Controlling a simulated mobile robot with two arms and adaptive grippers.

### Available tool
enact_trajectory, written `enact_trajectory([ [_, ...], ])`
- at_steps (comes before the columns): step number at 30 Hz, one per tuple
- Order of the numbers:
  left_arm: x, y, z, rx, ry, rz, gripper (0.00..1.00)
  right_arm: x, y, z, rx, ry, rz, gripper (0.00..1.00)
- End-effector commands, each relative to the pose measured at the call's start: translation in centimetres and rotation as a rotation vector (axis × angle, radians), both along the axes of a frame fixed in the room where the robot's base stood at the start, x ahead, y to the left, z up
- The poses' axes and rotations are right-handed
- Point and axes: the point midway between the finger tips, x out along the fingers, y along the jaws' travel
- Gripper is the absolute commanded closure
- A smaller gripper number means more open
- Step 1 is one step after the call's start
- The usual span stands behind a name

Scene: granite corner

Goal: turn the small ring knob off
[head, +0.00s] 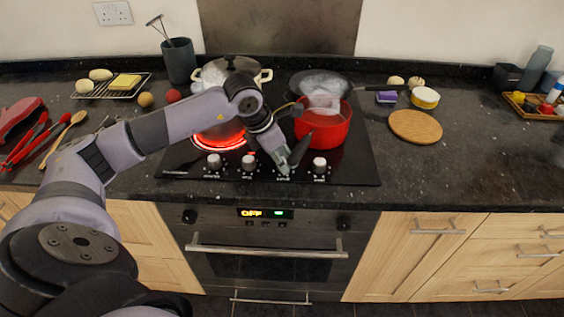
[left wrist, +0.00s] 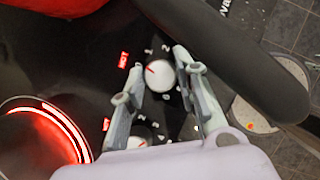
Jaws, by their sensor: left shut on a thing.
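My left gripper (head: 284,168) reaches down to the row of white knobs at the hob's front edge. In the head view the gripper covers this knob, third from the left. The other knobs show: far left (head: 213,160), second (head: 249,162) and far right (head: 319,165). Their labels are too small to read. The front left ring (head: 218,138) glows red. My right gripper is not in view.
A red saucepan (head: 322,128) stands right of the gripper, its dark handle (left wrist: 235,45) passing close to my fingers. A lidded pot (head: 213,76) and a pan (head: 318,84) sit at the back. Red HOT lights (left wrist: 123,60) are lit. The oven handle (head: 265,252) is below.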

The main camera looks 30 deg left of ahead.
Motion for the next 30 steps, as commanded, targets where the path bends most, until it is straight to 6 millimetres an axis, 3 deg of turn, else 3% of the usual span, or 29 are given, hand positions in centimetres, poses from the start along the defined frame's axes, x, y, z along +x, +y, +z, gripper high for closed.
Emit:
enact_trajectory([
  [12,0.0,-0.1,0.0,0.0,-0.003,0.215,0.99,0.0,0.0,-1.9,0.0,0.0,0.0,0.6],
  [30,0.0,-0.1,0.1,-0.001,-0.001,0.256,0.99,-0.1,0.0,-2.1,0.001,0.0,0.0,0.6],
])
